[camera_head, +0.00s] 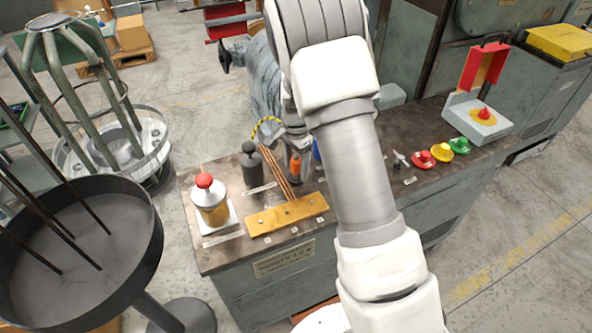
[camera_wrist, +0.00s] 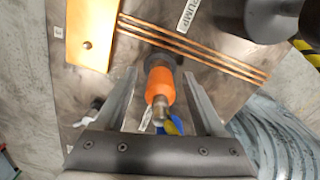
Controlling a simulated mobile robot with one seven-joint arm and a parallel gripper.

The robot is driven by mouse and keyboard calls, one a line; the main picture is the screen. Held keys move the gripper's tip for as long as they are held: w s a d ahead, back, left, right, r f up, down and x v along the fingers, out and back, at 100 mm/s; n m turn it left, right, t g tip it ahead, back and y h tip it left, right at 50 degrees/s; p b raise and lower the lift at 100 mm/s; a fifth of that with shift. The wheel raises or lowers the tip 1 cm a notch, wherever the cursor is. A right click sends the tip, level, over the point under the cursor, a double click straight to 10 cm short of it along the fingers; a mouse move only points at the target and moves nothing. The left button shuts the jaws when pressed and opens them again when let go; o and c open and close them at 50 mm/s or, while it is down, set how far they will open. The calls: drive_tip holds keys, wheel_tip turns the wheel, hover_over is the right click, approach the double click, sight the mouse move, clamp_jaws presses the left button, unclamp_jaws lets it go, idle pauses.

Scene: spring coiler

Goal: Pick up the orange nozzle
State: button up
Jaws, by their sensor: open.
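The orange nozzle (camera_head: 295,166) stands upright on the dark bench top, partly covered by my gripper in the head view. In the wrist view the orange nozzle (camera_wrist: 160,84) has a grey metal tip pointing toward the camera and a dark base. My gripper (camera_wrist: 160,74) is open, with one finger on each side of the nozzle. Gaps show between the nozzle and both fingers, so they look apart from it. How deep the fingers reach along the nozzle is hard to tell.
Copper rods (camera_wrist: 200,48) and a brass plate (camera_head: 287,214) lie close beside the nozzle. A dark pump (camera_head: 251,163) stands to its left.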

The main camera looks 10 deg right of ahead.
sight(295, 159)
drive_tip(key=shift+c, duration=0.4)
clamp_jaws()
drive_tip(key=shift+r, duration=0.1)
drive_tip(key=shift+r, duration=0.5)
wheel_tip(295, 159, up, 3)
drive_tip(key=shift+w+f+p, duration=0.1)
drive_tip(key=shift+p, duration=0.2)
drive_tip(key=s+d+r, duration=0.1)
drive_tip(key=d+r, duration=0.6)
drive_tip(key=d, duration=0.4)
drive_tip(key=shift+d+p, duration=0.3)
drive_tip(key=shift+d, duration=0.05)
